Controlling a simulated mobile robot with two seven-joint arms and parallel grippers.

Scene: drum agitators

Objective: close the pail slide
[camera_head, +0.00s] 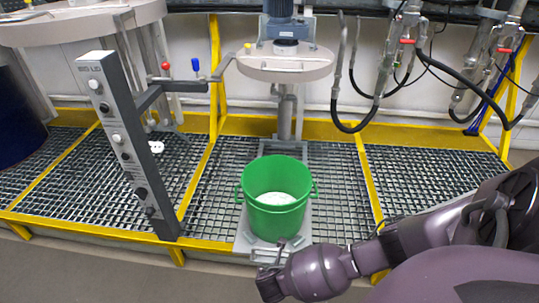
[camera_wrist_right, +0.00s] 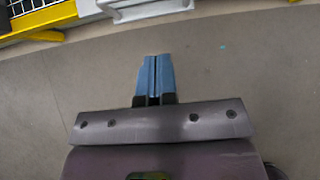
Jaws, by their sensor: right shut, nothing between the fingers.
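A green pail (camera_head: 273,200) with two side handles stands upright on a light grey slide (camera_head: 243,240) in the middle grated bay. The slide's front end reaches the front edge of the platform. In the right wrist view a light grey end piece, likely of the slide (camera_wrist_right: 150,8), shows at the top edge. My right gripper (camera_wrist_right: 154,72) has its blue fingers together with nothing between them, over bare floor. In the head view my right arm comes in from the right, its wrist just in front of the slide; the fingers are not clear there. My left gripper is not in view.
A grey control post (camera_head: 125,150) with buttons stands left of the pail. A round agitator lid (camera_head: 285,66) hangs behind and above it. Yellow frames (camera_head: 370,185) border the grated bays. Hoses hang at the back right. The floor in front is clear.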

